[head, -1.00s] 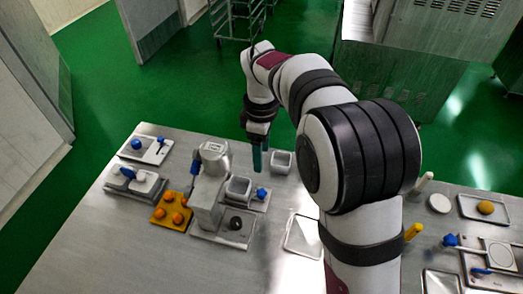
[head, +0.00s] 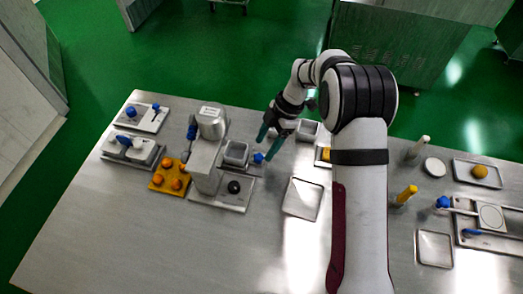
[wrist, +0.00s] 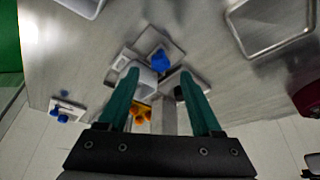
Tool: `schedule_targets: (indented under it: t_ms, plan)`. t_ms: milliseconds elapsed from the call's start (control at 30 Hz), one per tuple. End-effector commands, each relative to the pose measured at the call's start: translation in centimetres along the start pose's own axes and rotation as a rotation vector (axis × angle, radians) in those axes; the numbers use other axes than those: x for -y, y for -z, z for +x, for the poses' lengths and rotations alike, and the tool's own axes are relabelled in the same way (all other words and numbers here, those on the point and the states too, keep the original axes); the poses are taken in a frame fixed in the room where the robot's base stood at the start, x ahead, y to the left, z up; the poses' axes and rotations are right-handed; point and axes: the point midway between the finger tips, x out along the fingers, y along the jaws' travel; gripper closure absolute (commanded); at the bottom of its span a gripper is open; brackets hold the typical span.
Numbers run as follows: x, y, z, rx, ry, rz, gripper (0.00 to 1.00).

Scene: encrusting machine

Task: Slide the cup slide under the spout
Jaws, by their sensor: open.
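The cup slide (head: 259,171) is a flat metal plate carrying a square grey cup (head: 236,153) and a blue knob (head: 258,157). It lies to the right of the grey encrusting machine (head: 208,150), whose spout I cannot make out clearly. My gripper (head: 268,145) is open, with its teal fingers tilted down beside the knob. In the wrist view the knob (wrist: 160,60) shows just beyond and between the fingertips (wrist: 160,75), and nothing is visibly held. The cup (wrist: 140,78) shows partly behind the left finger. Whether a finger touches the knob I cannot tell.
A yellow tray (head: 156,187) with orange balls is left of the machine. A black round knob (head: 234,187) sits on the base in front. A grey container (head: 307,130) is behind my gripper, and a shallow tray (head: 303,198) is to the right. The front table is clear.

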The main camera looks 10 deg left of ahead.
Motion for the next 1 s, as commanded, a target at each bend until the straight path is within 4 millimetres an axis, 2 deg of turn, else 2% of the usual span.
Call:
schedule_targets:
  t_ms: [100, 200, 567, 900, 1000]
  plan:
    - [0.0, 0.0, 2.2, 0.0, 0.002, 0.001, 0.34]
    - [0.0, 0.0, 3.2, 0.0, 0.001, 0.001, 0.34]
    - [0.0, 0.0, 3.7, 0.001, 0.0, 0.001, 0.36]
    - [0.0, 0.0, 3.7, 0.001, -0.001, 0.001, 0.97]
    - [0.0, 0.0, 3.7, 0.001, -0.001, 0.001, 1.0]
